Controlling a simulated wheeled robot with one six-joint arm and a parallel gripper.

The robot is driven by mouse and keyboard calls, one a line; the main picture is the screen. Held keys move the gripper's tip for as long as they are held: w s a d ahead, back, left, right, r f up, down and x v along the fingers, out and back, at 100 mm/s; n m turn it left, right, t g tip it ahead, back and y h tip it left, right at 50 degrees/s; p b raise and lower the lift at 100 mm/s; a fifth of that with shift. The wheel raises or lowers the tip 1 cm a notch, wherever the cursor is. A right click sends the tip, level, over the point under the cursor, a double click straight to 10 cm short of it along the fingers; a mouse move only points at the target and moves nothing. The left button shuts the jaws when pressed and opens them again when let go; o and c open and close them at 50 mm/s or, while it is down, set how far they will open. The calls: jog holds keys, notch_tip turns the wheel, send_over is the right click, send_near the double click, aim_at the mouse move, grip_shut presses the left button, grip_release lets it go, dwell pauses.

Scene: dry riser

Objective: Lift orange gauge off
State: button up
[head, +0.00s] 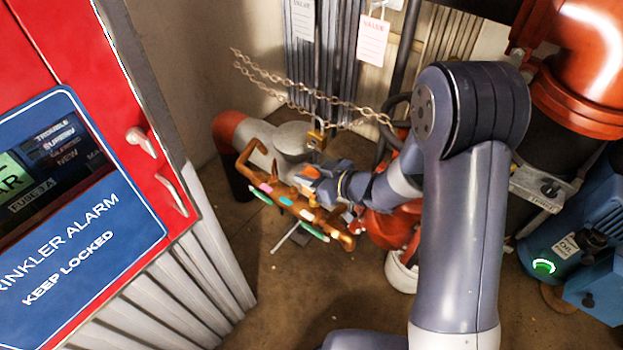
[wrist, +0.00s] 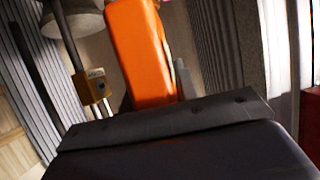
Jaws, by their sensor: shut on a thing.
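The orange gauge (wrist: 140,50) shows large in the wrist view as a rounded orange block just beyond the dark edge of my gripper. In the head view a small orange part of it (head: 309,173) shows at my gripper (head: 312,182). My gripper is shut on it; the fingertips are largely hidden in both views. I cannot tell whether the gauge still touches the rack.
A brass padlock (head: 317,138) and a rusty chain (head: 285,88) hang close behind my gripper. A red alarm cabinet (head: 140,180) stands left. Red pipework (head: 585,60) and a blue motor (head: 595,220) stand right. The floor (head: 300,280) in front is mostly bare.

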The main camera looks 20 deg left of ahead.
notch_tip(320, 180, up, 9)
jog(key=shift+r+p, duration=0.15)
jog(key=shift+p, duration=0.6)
jog(key=shift+s+d+r, duration=0.15)
jog(key=shift+r, duration=0.1)
jog(key=s+d, duration=0.4)
jog(key=s, duration=0.3)
jog(key=shift+s+d+r+p, duration=0.2)
jog(key=shift+r+p, duration=0.1)
jog(key=shift+p, duration=0.05)
jog(key=shift+w, duration=0.1)
